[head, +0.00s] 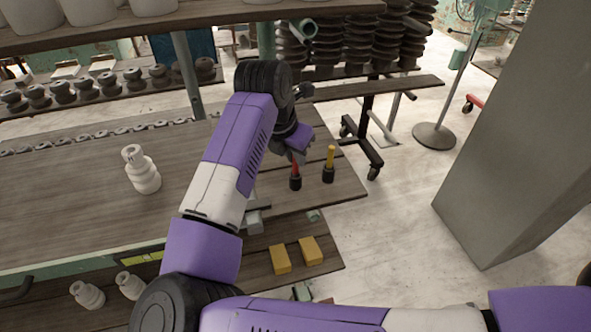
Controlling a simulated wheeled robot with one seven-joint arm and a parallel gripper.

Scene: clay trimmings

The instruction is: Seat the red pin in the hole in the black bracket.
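The red pin (295,169) stands about upright, its lower end at a small black holder (295,184) near the right end of the wooden table. I cannot tell whether it is in a hole there or how deep. A yellow pin (330,155) stands upright in a second black holder (328,175) just to the right. Which black piece is the bracket is unclear. My gripper (298,157) is at the top of the red pin, pointing down. Its fingers are small and partly hidden by my wrist, so their opening does not show.
A white ceramic insulator (143,172) stands on the table (70,205) to the left. Yellow blocks (280,259) lie on a lower shelf. Grey pieces (254,222) lie by my forearm. A shelf (200,18) overhangs the back. A grey pillar (520,130) rises at right.

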